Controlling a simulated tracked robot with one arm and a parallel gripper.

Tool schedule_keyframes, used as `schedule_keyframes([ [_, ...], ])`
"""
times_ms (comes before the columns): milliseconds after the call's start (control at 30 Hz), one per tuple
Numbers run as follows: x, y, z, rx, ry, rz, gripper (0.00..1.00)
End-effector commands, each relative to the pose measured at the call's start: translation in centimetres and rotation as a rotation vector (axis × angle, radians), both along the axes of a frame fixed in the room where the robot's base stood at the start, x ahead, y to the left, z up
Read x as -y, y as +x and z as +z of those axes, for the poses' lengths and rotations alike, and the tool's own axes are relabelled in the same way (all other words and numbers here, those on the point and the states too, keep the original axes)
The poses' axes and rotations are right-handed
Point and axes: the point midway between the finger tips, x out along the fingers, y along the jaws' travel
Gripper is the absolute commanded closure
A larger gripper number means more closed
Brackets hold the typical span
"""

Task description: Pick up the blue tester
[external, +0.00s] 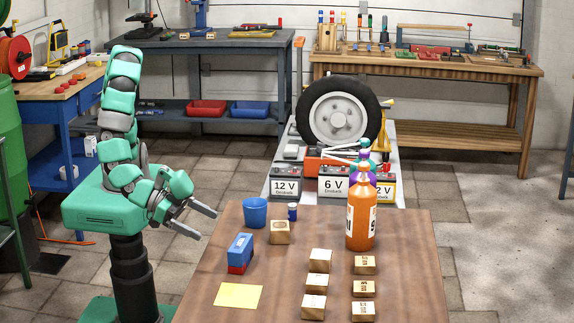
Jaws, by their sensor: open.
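The blue tester may be the blue block-shaped item (240,249) with a red lower end, on the left part of the brown table (205,290). It is too small to read any marking on it. My gripper (202,222) is open and empty at the table's left edge. It is up and to the left of the blue item and apart from it. Its two grey fingers point right and down toward the table.
Near the blue item are a blue cup (255,212), a wooden block (280,232), a small blue can (292,211) and a yellow sheet (238,296). An orange bottle (360,222) and several wooden blocks (314,307) stand to the right. Labelled batteries (286,186) are behind.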

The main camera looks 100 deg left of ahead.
Motion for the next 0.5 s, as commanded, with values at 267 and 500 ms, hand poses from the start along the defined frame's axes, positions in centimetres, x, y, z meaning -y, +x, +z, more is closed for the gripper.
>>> schedule_keyframes([
  [267, 0.1, 3.3, -1.6, 0.006, 0.007, 0.009, 0.00],
  [500, 0.6, 6.7, -3.2, 0.003, 0.008, 0.004, 0.00],
])
